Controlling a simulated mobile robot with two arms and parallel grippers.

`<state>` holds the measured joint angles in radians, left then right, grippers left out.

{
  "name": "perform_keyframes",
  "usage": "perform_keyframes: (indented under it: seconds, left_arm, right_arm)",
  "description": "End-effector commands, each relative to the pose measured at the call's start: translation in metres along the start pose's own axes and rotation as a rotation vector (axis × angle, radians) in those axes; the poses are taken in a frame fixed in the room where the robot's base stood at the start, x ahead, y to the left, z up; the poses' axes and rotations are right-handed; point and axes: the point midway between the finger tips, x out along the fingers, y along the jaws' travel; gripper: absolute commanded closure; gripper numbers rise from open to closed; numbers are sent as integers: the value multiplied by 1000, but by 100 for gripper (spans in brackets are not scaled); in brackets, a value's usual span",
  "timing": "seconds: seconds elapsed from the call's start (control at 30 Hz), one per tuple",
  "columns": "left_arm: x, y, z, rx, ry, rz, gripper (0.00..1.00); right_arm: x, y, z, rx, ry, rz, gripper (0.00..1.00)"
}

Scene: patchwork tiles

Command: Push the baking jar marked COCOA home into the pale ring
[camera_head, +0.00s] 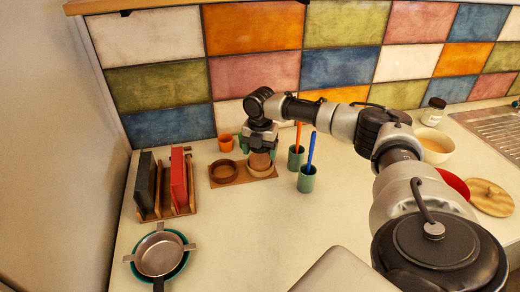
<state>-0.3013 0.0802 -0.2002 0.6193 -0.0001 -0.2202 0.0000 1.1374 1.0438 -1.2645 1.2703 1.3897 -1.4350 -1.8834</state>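My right gripper (260,146) points down over a wooden board near the back wall. A brownish jar (260,161) is directly under it and appears to touch it. The jar's top is hidden by the gripper, and no COCOA marking can be read. The jar stands at the pale ring (263,173) on the board; how deep it sits cannot be told. A darker brown ring (223,172) lies to the left and looks empty. Whether the fingers are closed on the jar is too small to tell. My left gripper is out of view.
Two green cups with an orange utensil (298,136) and a blue utensil (311,150) stand right of the board. An orange cup (225,142) is behind it. A wooden rack (163,211) and pans (159,254) are left.

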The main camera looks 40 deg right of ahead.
Motion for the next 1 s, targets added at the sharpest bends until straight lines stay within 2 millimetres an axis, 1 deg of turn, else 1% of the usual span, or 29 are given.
perform_keyframes:
  seconds: [0.03,0.13,0.37,0.47,0.57,0.8,0.9,1.0]
  left_arm:
    - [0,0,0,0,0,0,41]
    - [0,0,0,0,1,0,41]
    - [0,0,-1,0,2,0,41]
    - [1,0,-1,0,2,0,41]
    - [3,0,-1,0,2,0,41]
    - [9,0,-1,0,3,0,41]
    - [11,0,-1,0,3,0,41]
    - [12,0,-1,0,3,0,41]
  right_arm:
    - [0,0,0,0,0,0,16]
    - [0,0,0,0,0,-1,0]
    - [-1,0,0,0,0,-1,0]
    - [-6,0,0,0,1,0,0]
    - [-20,0,0,0,0,2,0]
    - [-72,1,0,-1,-2,4,0]
    - [-92,0,0,-1,-1,2,0]
    - [-107,1,0,0,-1,2,0]
